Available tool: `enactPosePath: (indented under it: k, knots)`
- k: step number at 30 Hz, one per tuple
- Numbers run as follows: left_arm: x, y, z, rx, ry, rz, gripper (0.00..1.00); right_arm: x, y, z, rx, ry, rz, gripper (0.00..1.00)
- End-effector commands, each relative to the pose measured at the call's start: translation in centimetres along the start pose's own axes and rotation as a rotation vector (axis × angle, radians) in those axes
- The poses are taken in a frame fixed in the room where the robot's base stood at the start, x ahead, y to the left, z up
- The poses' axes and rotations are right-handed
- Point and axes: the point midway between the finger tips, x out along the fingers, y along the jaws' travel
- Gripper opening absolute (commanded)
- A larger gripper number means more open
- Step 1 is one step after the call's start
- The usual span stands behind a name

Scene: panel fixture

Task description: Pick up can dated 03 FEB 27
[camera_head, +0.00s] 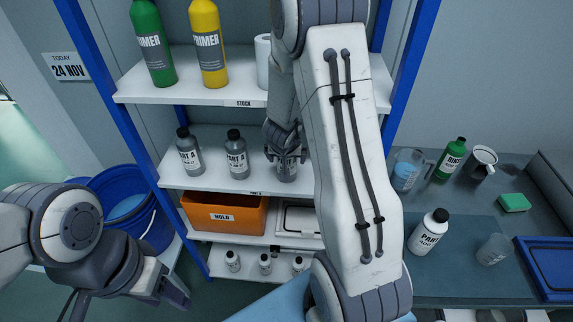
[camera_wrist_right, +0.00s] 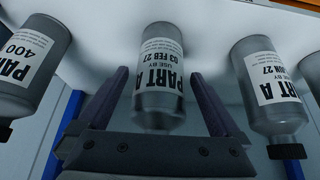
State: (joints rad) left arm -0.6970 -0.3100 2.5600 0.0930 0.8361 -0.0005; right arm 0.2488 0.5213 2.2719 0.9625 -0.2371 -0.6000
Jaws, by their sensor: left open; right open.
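The can dated 03 FEB 27 (camera_wrist_right: 160,85) is grey with a white PART A label and appears upside down in the right wrist view. My right gripper (camera_wrist_right: 158,78) is open, with one finger on each side of this can. I cannot tell whether either finger touches it. In the head view the can (camera_head: 287,170) stands on the middle shelf, partly hidden by my right gripper (camera_head: 284,150) and arm. My left gripper (camera_head: 128,294) is open and empty at the lower left, away from the shelves.
Two similar PART A cans (camera_head: 189,152) (camera_head: 237,155) stand left on the same shelf. In the wrist view, neighbours (camera_wrist_right: 30,62) (camera_wrist_right: 268,88) flank the fingers. An orange MOLD bin (camera_head: 225,214) sits below. A blue bucket (camera_head: 130,207) is left; a workbench with bottles is right.

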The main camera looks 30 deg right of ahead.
Motion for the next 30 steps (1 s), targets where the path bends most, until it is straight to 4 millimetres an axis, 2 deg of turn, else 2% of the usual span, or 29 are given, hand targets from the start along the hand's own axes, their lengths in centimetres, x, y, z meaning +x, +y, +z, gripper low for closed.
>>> enactPosePath:
  k: [2, 8, 9, 11, 12, 16, 17, 25, 30]
  knots:
    - [0.56, -0.04, 0.03, 0.000, 0.000, 0.000, 0.50, 0.96, 0.01, 0.08, 0.001, 0.000, 0.000, 1.00]
    - [0.39, -0.03, 0.02, 0.000, 0.000, 0.000, 0.50, 0.86, 0.00, -0.06, 0.001, 0.001, 0.000, 1.00]
    - [0.39, -0.03, 0.02, 0.000, 0.000, 0.000, 0.50, 0.86, 0.00, -0.06, 0.001, 0.001, 0.000, 0.92]
    - [0.38, -0.03, 0.02, 0.000, 0.000, 0.000, 0.50, 0.85, -0.01, -0.05, 0.000, 0.001, 0.000, 0.69]
    - [0.39, -0.03, 0.02, 0.000, 0.000, 0.000, 0.50, 0.85, -0.01, -0.05, 0.000, 0.001, 0.000, 0.54]
    - [0.39, -0.03, 0.02, 0.000, 0.000, 0.000, 0.50, 0.84, -0.03, -0.05, 0.000, 0.001, 0.000, 0.04]
    - [0.39, -0.03, 0.02, 0.000, 0.000, 0.000, 0.50, 0.84, -0.03, -0.05, 0.000, 0.001, 0.000, 0.00]
    - [0.30, -0.02, 0.01, 0.000, 0.000, 0.000, 0.50, 0.73, -0.03, -0.19, 0.000, 0.003, -0.001, 0.00]
    - [-0.43, 0.03, -0.02, 0.000, 0.000, 0.000, 0.50, 0.16, -0.02, -0.52, 0.000, 0.003, 0.000, 0.00]
